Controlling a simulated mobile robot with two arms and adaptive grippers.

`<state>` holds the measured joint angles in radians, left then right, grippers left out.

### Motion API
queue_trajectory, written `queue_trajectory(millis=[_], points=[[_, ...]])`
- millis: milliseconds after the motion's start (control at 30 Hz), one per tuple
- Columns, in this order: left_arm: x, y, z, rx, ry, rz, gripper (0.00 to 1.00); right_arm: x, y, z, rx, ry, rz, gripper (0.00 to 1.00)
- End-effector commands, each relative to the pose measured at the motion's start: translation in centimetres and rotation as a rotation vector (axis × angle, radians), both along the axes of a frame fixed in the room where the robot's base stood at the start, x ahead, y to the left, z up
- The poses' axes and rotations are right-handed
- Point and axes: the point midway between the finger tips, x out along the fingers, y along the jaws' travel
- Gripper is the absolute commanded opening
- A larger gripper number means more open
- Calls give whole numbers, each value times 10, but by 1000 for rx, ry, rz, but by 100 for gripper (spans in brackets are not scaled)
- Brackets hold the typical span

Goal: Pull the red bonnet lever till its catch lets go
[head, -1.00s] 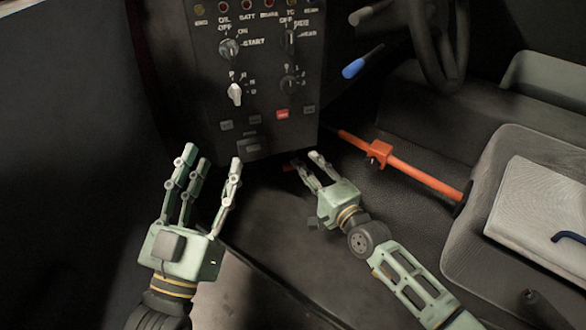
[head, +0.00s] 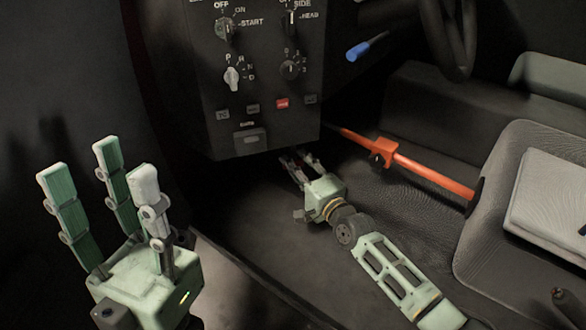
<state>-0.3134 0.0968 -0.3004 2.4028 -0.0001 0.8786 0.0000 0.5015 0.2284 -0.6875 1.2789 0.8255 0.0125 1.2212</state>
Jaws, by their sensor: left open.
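My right gripper (head: 301,162) reaches under the lower edge of the dark control panel (head: 215,125), at its right part. Its fingertips are in shadow there, and I cannot tell whether they are shut on anything. The red bonnet lever is not clearly visible; the dark space under the panel and my fingers may hide it. My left gripper (head: 103,172) is open and empty, raised at the lower left, well apart from the panel.
An orange-red bar (head: 425,174) with a clamp-like block runs from beside the panel to the seat (head: 500,215) on the right. A blue-ended lever (head: 360,50) and a steering wheel (head: 455,60) are above. The floor below the panel looks clear.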

Motion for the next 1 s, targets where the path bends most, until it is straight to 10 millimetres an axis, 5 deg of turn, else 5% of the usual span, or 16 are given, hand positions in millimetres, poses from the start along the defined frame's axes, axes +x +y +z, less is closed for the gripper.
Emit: queue_trajectory(millis=[467, 867, 1000], points=[[2, -1, 6, 3, -36, 2, 43, 17, 10, 0, 0, 0, 0, 36], [2, -1, 6, 3, -36, 2, 43, 17, 10, 0, -1, 1, 0, 2], [2, -1, 6, 3, -36, 2, 43, 17, 10, 0, -1, 1, 0, 0]])
